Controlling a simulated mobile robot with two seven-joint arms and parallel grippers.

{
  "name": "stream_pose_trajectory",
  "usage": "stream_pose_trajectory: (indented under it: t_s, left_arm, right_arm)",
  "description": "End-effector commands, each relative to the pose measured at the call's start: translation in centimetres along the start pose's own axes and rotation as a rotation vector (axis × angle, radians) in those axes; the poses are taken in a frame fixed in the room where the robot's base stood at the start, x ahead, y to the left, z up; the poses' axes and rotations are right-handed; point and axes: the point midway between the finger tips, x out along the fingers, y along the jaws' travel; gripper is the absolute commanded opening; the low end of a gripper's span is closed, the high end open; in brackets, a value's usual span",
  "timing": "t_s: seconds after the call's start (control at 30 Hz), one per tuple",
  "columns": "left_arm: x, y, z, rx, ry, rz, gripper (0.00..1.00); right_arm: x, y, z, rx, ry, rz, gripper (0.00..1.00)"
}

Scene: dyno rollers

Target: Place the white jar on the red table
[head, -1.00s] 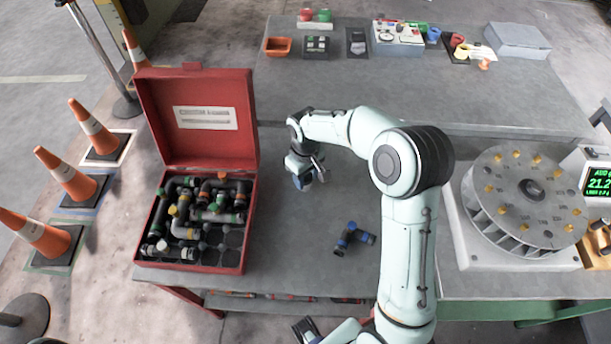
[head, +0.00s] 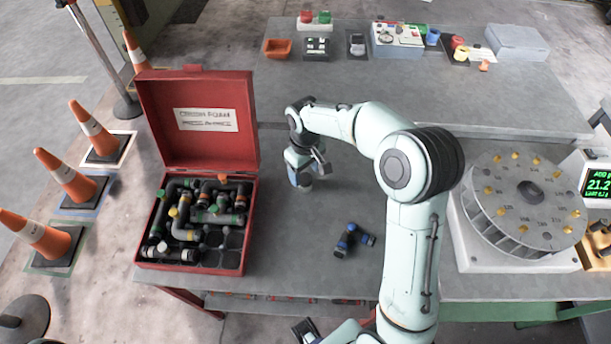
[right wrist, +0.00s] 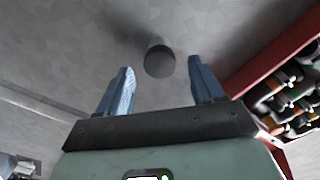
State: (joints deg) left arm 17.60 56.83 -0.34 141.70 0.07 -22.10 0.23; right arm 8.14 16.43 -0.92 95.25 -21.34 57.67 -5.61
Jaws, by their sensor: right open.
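I see no jar that is clearly white and no red table in these frames. My right gripper (head: 303,178) is low over the grey table, just right of the red case. In the right wrist view its two blue fingers (right wrist: 160,88) are apart with nothing between them. A small grey cylinder with a dark round end (right wrist: 159,62) stands just beyond the fingertips; I cannot tell if it is the jar. A dark part at the bottom edge of the head view may be my left gripper (head: 306,330); its jaws cannot be made out.
The open red case (head: 192,268) holds several pipe fittings, left of the gripper. A dark fitting with blue rings (head: 352,240) lies on the grey table (head: 300,262). A numbered round drum (head: 500,228) stands at the right. Small bins and boxes line the back.

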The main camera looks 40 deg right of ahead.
Motion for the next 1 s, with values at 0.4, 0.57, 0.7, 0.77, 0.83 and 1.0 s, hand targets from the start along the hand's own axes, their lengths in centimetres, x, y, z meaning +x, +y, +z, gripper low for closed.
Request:
stream_pose_trajectory:
  t_s: [0.4, 0.57, 0.7, 0.77, 0.83, 1.0]
  left_arm:
    - [-1.1, 0.5, -0.3, 0.002, 0.005, 0.002, 0.77]
    - [-1.1, 0.5, -0.3, 0.002, 0.006, 0.002, 0.77]
    - [-1.1, 0.5, -0.3, 0.002, 0.006, 0.002, 0.77]
    - [-1.1, 0.5, -0.3, 0.002, 0.006, 0.002, 0.77]
    - [-1.1, 0.5, -0.3, 0.002, 0.006, 0.002, 0.77]
    - [-1.1, 0.5, -0.3, 0.002, 0.006, 0.002, 0.77]
  right_arm:
    - [-7.8, 0.0, -0.1, 0.0, 0.002, 0.0, 0.67]
    - [-8.5, 0.0, 0.0, 0.0, 0.0, 0.0, 0.67]
    - [-8.5, 0.0, 0.0, 0.0, -0.001, -0.001, 0.67]
    - [-8.5, 0.0, 0.0, 0.0, -0.001, -0.001, 0.67]
    - [-8.4, 0.0, 0.0, 0.0, -0.001, -0.001, 0.67]
    - [-8.4, 0.0, 0.0, 0.001, -0.001, -0.001, 0.67]
